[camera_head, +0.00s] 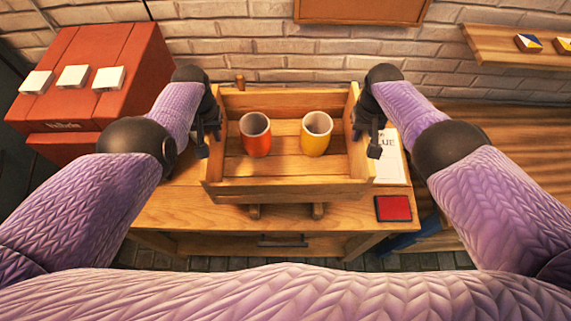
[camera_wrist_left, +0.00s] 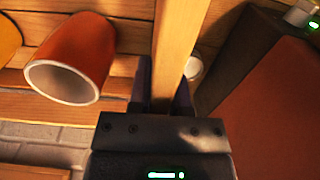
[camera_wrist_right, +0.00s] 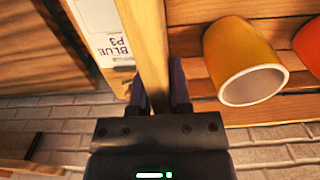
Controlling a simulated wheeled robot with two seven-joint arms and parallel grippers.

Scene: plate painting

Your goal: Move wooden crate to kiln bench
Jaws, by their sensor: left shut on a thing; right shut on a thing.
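The wooden crate (camera_head: 285,187) is held between my two arms above a wooden bench (camera_head: 170,211) in the head view. An orange cup (camera_head: 256,137) and a yellow cup (camera_head: 316,136) stand inside it. My left gripper (camera_head: 207,140) is shut on the crate's left side wall, which runs between its fingers in the left wrist view (camera_wrist_left: 172,60). My right gripper (camera_head: 370,140) is shut on the right side wall, also between the fingers in the right wrist view (camera_wrist_right: 152,60). Whether the crate touches the bench is hard to tell.
A red kiln-like box (camera_head: 95,85) with several white blocks on top stands at the left. A paper labelled blue (camera_head: 391,160) and a red square pad (camera_head: 393,208) lie on the bench at right. A wall shelf (camera_head: 510,50) is at upper right.

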